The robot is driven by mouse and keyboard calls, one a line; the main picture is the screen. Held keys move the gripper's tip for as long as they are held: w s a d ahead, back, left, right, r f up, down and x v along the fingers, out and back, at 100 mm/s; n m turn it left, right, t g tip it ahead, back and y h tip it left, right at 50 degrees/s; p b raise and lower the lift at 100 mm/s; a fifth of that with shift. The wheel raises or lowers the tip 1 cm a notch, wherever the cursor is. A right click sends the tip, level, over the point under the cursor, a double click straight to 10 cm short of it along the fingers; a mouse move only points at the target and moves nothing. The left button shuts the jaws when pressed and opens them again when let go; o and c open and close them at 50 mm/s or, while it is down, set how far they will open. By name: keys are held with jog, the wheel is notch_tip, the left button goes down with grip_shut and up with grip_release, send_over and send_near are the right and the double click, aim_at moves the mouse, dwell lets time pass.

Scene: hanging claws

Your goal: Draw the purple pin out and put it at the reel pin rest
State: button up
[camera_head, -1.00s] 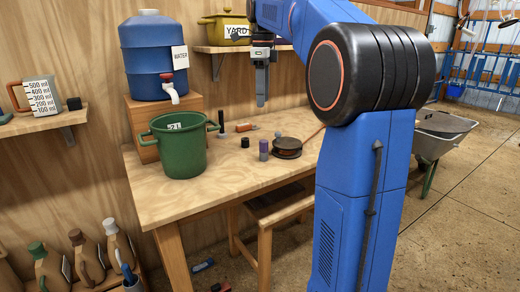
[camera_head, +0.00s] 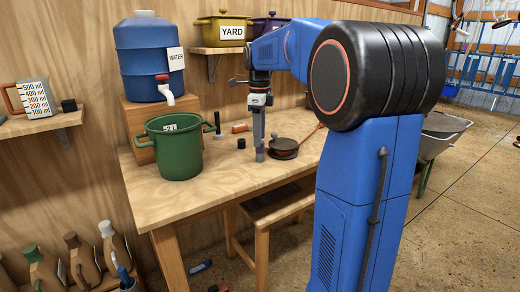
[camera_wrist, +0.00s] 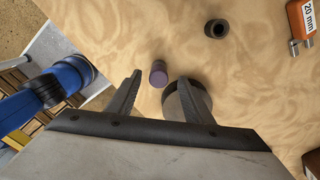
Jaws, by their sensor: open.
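The purple pin (camera_head: 260,154) stands on the wooden bench, close to the left of a dark round reel (camera_head: 284,149). In the wrist view the pin (camera_wrist: 158,76) shows between and just beyond my two fingertips, with free gaps on both sides. My gripper (camera_wrist: 160,80) is open, empty and pointing down over the pin; in the head view my gripper (camera_head: 259,142) hides the pin's upper part. The reel (camera_wrist: 190,100) is partly hidden behind my right finger. A short black holed cylinder (camera_wrist: 216,28) stands apart; I cannot tell which piece is the reel pin rest.
A green bucket (camera_head: 174,150) stands on the bench at left, by a blue water barrel (camera_head: 153,62). An orange "20 mm" piece (camera_wrist: 303,22) lies beyond the black cylinder. A shelf (camera_head: 222,50) with pots hangs behind. The bench front (camera_head: 205,190) is clear.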

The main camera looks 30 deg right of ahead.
jog(key=shift+s+f, duration=0.1)
jog(key=shift+f, duration=1.65)
jog(key=c, duration=1.1)
jog(key=shift+c, duration=0.2)
notch_tip(320, 180, up, 10)
